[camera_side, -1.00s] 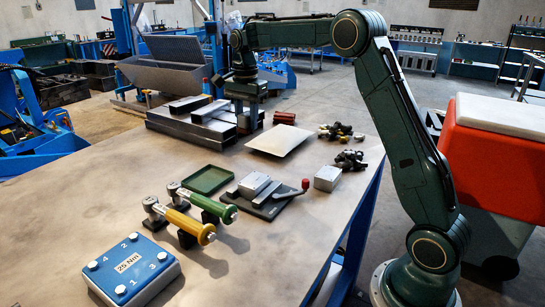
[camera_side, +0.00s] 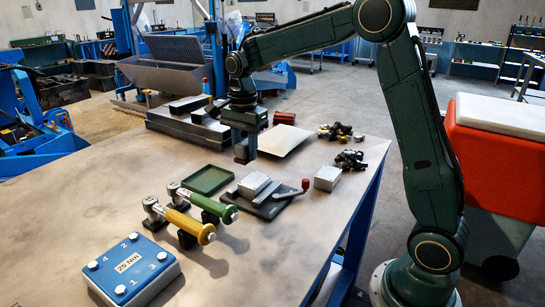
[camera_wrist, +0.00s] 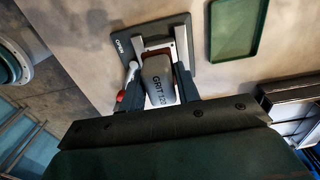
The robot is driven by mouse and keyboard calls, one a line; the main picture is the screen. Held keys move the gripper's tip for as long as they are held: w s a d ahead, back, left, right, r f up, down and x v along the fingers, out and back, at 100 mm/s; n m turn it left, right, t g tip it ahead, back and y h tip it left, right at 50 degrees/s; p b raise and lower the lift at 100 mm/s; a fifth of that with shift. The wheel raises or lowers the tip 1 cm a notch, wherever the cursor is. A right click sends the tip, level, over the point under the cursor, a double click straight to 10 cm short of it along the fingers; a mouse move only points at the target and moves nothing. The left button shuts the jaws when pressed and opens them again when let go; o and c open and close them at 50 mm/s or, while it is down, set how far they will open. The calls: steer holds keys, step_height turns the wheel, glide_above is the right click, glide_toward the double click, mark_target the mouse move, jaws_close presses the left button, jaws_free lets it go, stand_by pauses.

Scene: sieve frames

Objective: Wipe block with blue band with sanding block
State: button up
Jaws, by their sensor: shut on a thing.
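My gripper (camera_side: 243,154) is shut on the sanding block (camera_wrist: 158,80), a grey block printed "GRIT 120", and holds it above the table. In the side view, a silver block (camera_side: 254,184) sits in a dark clamp fixture (camera_side: 270,204) with a red-knobbed lever, in front of and below my gripper. A second silver block (camera_side: 327,177) stands on the table to the right. I cannot make out a blue band on either block. In the wrist view, the clamp fixture (camera_wrist: 123,42) lies beyond the sanding block, which hides part of it.
A green tray (camera_side: 207,180) lies left of the clamp. Yellow-handled (camera_side: 186,222) and green-handled (camera_side: 210,206) tools and a blue "25 Nm" box (camera_side: 132,270) are nearer the camera. Dark metal bars (camera_side: 190,125), a pale plate (camera_side: 285,139) and small black parts (camera_side: 349,160) lie behind.

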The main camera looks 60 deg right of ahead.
glide_above(247, 185)
steer(key=shift+f, duration=3.85)
steer(key=shift+d+f, duration=0.1)
steer(key=shift+d, duration=0.7)
steer(key=shift+c, duration=0.3)
steer(key=shift+d, duration=2.65)
steer(key=shift+a, duration=3.55)
steer(key=shift+r, duration=4.15)
steer(key=shift+d, duration=0.15)
